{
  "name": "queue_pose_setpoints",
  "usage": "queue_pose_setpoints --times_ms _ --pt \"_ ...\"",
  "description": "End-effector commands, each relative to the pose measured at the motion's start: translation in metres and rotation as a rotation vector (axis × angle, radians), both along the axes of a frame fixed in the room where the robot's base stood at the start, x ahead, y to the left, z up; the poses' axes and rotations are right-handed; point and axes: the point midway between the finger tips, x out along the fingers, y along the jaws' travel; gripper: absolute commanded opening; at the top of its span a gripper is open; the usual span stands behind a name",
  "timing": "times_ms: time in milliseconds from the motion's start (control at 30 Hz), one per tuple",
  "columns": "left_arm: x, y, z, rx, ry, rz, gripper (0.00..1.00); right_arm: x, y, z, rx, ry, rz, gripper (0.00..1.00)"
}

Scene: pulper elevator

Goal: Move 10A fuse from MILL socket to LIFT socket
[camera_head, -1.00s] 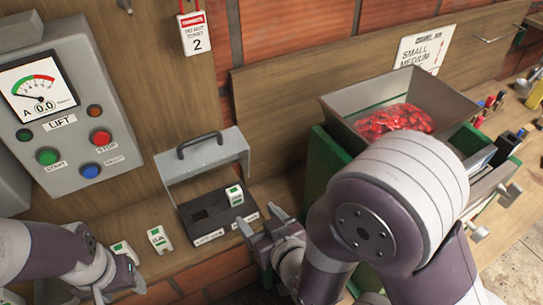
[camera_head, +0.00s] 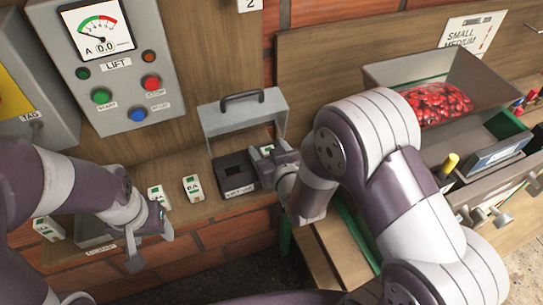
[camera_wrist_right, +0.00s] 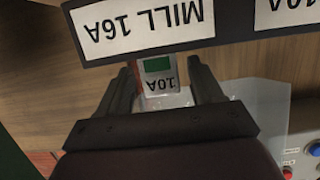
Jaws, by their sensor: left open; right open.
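The 10A fuse (camera_wrist_right: 160,76), white with a green window, stands in the MILL socket behind the "MILL 16A" label (camera_wrist_right: 142,22) in the right wrist view. A sliver of the fuse shows in the head view (camera_head: 268,149). My right gripper (camera_wrist_right: 162,70) is open, one finger on each side of the fuse; I cannot tell whether they touch it. In the head view my right gripper (camera_head: 268,165) covers much of the MILL side. The LIFT socket (camera_head: 233,167) at the left of the black fuse base is empty. My left gripper (camera_head: 148,238) is open and empty at lower left.
The grey fuse box lid (camera_head: 243,116) is raised behind the base. A 6A fuse (camera_head: 193,188) and another fuse (camera_head: 157,194) stand on the ledge to the left. A small tray (camera_head: 92,240) is further left. A hopper of red berries (camera_head: 435,102) stands at right.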

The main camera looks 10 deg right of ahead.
Motion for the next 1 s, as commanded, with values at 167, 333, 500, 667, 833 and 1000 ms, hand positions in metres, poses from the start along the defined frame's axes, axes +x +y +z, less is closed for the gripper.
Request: queue_pose_setpoints --times_ms 167,333,500,667,833,1000 --pt "0.000 0.000 0.000 0.000 0.000 0.000 0.61 0.001 -0.001 -0.001 0.001 0.001 0.000 0.30" --pt "0.000 0.000 0.000 0.000 0.000 0.000 0.61 0.005 -0.005 -0.003 0.004 0.005 -0.001 0.08" --pt "0.000 0.000 0.000 0.000 0.000 0.000 0.61 0.006 -0.007 -0.004 0.005 0.007 -0.001 0.09" --pt "0.000 0.000 -0.001 0.000 0.000 0.000 0.61 0.008 -0.007 0.006 0.006 0.004 -0.001 0.08" --pt "0.000 0.000 -0.002 0.000 0.000 0.000 0.61 0.009 -0.007 0.039 0.010 -0.005 -0.002 0.04" --pt "0.000 0.000 -0.003 0.000 0.000 0.000 0.61 -0.026 -0.020 0.061 0.009 0.000 -0.003 0.03"
